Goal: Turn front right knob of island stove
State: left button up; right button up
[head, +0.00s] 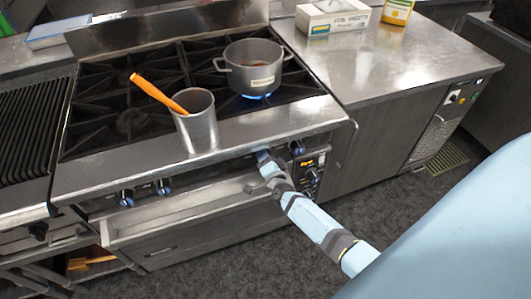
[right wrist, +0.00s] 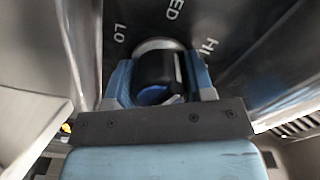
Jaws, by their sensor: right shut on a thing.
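The island stove (head: 237,133) has black grates and a steel front with several dark knobs. My right gripper (head: 265,158) reaches the front panel from the lower right. In the right wrist view, its two blue fingers (right wrist: 160,88) are shut around a black knob (right wrist: 158,70) with a silver base ring. The panel behind the knob reads LO, ED (partly cut off) and HI. Another knob (head: 297,147) sits just right of my gripper, and two more knobs (head: 162,186) are at the left. My left gripper is not in view.
A pot (head: 246,78) stands on the right side of the stove over a blue flame (head: 257,97). A metal cup (head: 198,128) with an orange-handled utensil (head: 155,92) stands at the front edge. A long steel ledge (head: 180,212) juts out below the knobs. The counter (head: 410,65) lies right.

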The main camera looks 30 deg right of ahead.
jog(key=shift+n+p, duration=1)
jog(key=shift+n, duration=1.3)
jog(key=o, duration=0.9)
jog(key=v, duration=1.4)
jog(key=shift+w, duration=0.1)
jog(key=shift+a, duration=0.1)
